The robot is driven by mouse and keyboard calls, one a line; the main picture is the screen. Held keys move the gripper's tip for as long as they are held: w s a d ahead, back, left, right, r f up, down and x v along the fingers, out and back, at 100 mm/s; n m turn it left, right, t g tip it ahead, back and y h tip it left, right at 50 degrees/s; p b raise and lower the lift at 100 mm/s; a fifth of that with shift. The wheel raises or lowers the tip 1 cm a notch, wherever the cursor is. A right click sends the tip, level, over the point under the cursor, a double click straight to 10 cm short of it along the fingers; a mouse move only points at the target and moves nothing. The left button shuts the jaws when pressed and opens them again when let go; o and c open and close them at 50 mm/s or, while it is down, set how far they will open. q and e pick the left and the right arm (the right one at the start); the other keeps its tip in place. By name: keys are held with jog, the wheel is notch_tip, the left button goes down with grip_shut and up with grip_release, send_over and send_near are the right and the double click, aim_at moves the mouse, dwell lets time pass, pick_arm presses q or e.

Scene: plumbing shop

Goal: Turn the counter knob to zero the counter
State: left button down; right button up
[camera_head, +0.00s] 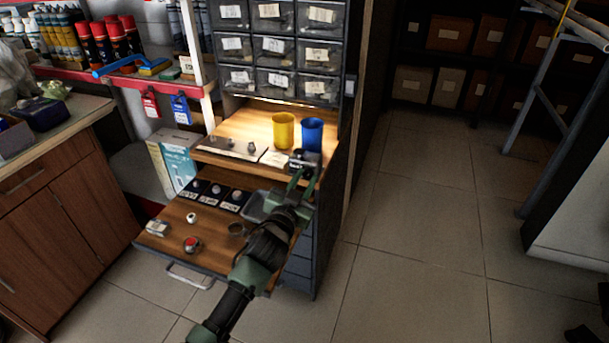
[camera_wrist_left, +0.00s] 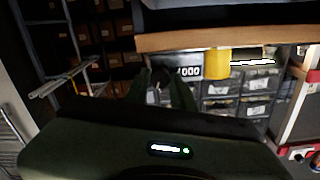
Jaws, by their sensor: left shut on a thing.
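The counter (camera_head: 303,160) is a small dark box on the upper wooden shelf, beside the blue cup. In the left wrist view the counter (camera_wrist_left: 188,72) shows a white digit strip that seems to read zeros; its first character is unclear. My left gripper (camera_head: 302,180) reaches up to the counter from the front. In the left wrist view its fingers (camera_wrist_left: 170,88) are shut on the counter knob (camera_wrist_left: 154,95), which is mostly hidden between them. My right gripper is not in view.
A yellow cup (camera_head: 284,131) and a blue cup (camera_head: 311,134) stand just behind the counter. Labelled drawers (camera_head: 273,46) rise above the shelf. A lower pull-out board (camera_head: 210,222) holds small parts and a red button (camera_head: 192,244). Open floor (camera_head: 420,220) lies to the right.

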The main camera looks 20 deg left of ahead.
pick_arm(q)
jog(key=m+p, duration=0.2)
jog(key=m, duration=0.3)
jog(key=shift+m, duration=0.3)
jog(key=m, duration=0.3)
jog(key=shift+p, duration=0.3)
jog(key=shift+m, duration=2)
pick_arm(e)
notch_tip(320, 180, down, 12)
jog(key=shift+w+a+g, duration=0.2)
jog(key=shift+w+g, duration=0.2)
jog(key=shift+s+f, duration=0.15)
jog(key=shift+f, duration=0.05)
pick_arm(q)
jog(key=c, duration=1.2)
grip_release()
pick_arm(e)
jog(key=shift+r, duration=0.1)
